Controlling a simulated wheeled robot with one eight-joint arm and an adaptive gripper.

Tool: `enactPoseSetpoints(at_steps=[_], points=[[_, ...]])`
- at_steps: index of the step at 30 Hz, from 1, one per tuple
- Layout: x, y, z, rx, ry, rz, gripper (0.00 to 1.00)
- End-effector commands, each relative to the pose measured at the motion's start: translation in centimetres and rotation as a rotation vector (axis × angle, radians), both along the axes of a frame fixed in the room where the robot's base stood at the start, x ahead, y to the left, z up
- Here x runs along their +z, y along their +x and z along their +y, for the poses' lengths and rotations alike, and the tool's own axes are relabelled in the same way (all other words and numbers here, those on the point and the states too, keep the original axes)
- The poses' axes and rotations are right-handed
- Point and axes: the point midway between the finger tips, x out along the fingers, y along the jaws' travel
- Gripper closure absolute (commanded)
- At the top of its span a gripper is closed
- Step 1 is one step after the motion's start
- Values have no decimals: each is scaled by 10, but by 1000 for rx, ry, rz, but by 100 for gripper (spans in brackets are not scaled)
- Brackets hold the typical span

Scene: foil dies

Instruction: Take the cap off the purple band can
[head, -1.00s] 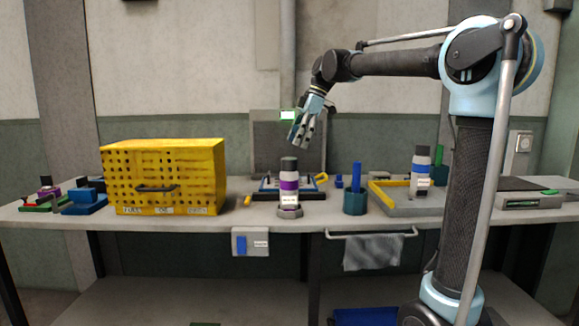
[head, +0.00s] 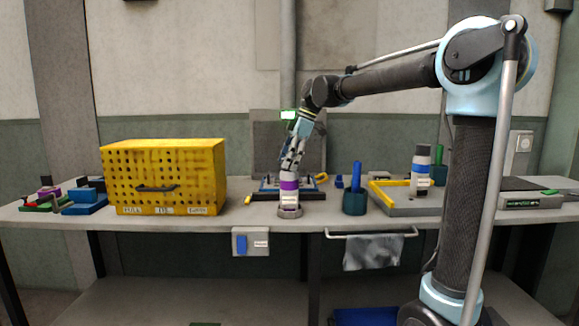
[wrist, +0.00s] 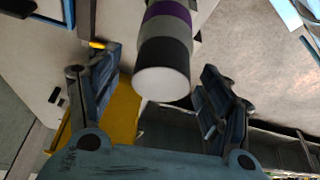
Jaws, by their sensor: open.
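The purple band can (head: 289,186) stands upright on a small round base (head: 290,212) near the front edge of the bench. In the wrist view the can's purple band (wrist: 169,12) shows at the top, with the dark cap (wrist: 164,68) and its pale round end towards the camera. My gripper (head: 290,163) is at the top of the can and covers the cap in the head view. In the wrist view its open fingers (wrist: 160,88) stand on either side of the cap, with gaps on both sides.
A yellow perforated cabinet (head: 165,180) stands to the left. A teal cup with a blue rod (head: 354,203) is just right of the can. A blue band can (head: 420,170) stands in a yellow-edged tray (head: 405,209) further right. A flat blue-and-dark fixture (head: 315,194) lies behind the can.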

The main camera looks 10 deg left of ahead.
Motion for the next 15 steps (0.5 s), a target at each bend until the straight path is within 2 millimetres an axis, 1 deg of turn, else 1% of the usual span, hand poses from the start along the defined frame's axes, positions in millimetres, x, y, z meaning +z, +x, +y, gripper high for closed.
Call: enactPoseSetpoints(at_steps=[1,2,3,5,7,8,15], points=[[0,0,0,0,0,0,28],[0,0,0,0,0,0,30],[0,0,0,0,0,0,39],[0,0,0,0,0,0,48],[0,0,0,0,0,0,60],[0,0,0,0,0,0,62],[0,0,0,0,0,0,63]])
